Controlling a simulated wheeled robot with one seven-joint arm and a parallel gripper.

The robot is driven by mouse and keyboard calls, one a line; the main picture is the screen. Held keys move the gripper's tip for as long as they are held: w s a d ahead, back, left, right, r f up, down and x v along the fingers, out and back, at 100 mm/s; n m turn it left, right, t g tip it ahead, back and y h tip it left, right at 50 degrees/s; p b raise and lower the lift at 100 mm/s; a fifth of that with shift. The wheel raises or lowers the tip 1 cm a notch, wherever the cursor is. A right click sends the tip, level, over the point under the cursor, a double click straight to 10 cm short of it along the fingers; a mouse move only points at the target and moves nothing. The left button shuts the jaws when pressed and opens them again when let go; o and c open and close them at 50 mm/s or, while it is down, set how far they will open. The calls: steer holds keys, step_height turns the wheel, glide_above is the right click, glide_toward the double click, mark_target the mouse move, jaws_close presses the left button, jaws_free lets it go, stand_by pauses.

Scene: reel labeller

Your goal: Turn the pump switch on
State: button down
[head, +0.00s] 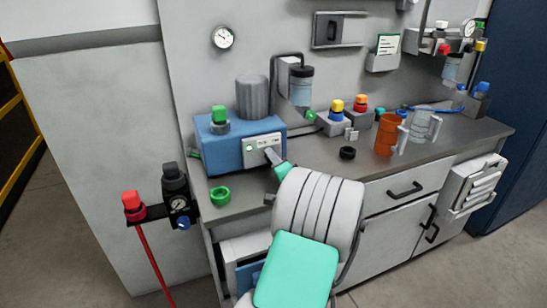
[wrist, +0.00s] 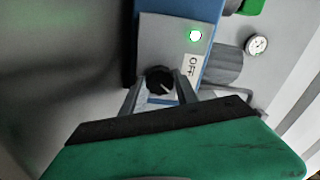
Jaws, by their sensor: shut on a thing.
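The pump is a blue box (head: 222,150) with a grey motor cylinder (head: 252,97), on the left end of the bench. Its light front panel (head: 251,158) bears a black rotary switch (wrist: 159,78), seen in the wrist view. A label beside it there reads OFF (wrist: 192,66), and a green lamp (wrist: 195,36) on the panel glows. My gripper (head: 271,156) is at the panel, its fingers on either side of the switch and shut on it. In the head view the fingers hide the switch. I cannot tell which way its pointer faces.
A green ring (head: 220,196) lies on the bench's front left, and a black ring (head: 347,153) lies right of the pump. Coloured push buttons (head: 337,106), an orange mug (head: 387,135) and a clear jug (head: 420,126) stand further right. A red-knobbed valve (head: 133,204) is left of the bench.

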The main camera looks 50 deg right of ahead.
steer(key=shift+m+p, duration=0.35)
steer(key=shift+m, duration=0.55)
steer(key=shift+f, duration=0.1)
steer(key=c, duration=0.9)
jaws_free()
steer(key=shift+c, duration=0.2)
steer(key=v, duration=0.8)
steer(key=shift+b, duration=0.3)
steer(key=shift+w, duration=0.1)
